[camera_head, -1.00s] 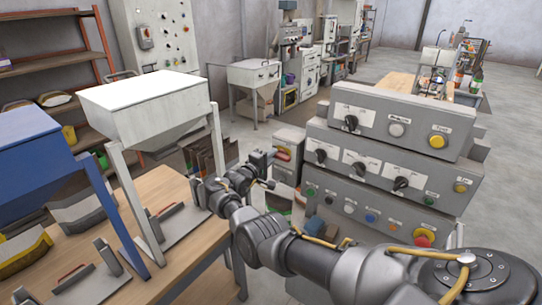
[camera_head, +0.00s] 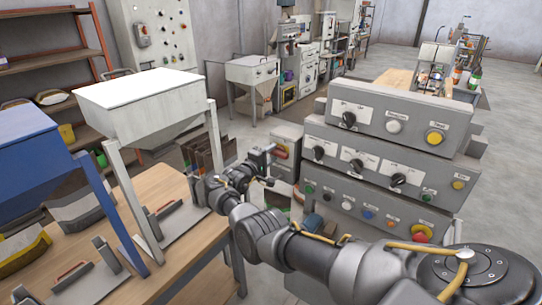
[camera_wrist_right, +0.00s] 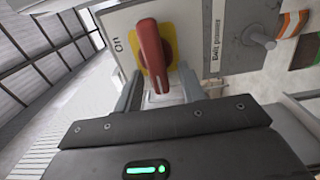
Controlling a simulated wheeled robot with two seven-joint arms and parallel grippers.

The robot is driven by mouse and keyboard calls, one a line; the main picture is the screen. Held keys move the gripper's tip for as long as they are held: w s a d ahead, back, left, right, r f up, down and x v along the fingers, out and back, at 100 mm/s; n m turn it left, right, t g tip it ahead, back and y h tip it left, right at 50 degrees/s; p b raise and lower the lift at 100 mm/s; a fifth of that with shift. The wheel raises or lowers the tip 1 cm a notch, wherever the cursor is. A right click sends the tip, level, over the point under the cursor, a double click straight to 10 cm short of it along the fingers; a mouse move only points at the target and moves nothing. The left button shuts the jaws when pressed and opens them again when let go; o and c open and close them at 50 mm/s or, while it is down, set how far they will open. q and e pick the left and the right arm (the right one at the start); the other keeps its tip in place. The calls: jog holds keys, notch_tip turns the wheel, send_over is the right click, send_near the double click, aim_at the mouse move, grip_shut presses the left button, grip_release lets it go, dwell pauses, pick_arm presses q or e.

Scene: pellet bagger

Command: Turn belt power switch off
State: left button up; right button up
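The belt power switch (camera_wrist_right: 151,46) is a red rotary handle on a yellow plate, labelled "Belt power". The word "On" shows at the plate's left in the right wrist view, and the handle lies roughly along the gripper's line. In the head view the switch (camera_head: 281,152) sits on a small grey box left of the big control panels. My right gripper (camera_wrist_right: 160,88) is open, its fingers pointing at the switch with the handle's near end ahead of and between the tips. I cannot tell whether they touch. My left gripper is not in view.
A grey peg (camera_wrist_right: 259,38) sticks out of the box right of the switch. A wooden table (camera_head: 165,185) with a white hopper (camera_head: 140,100) stands to the left.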

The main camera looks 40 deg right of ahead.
jog(key=shift+a, duration=0.5)
jog(key=b+v, duration=0.1)
jog(key=v, duration=0.9)
jog(key=shift+s+d, duration=0.1)
jog(key=shift+d, duration=0.05)
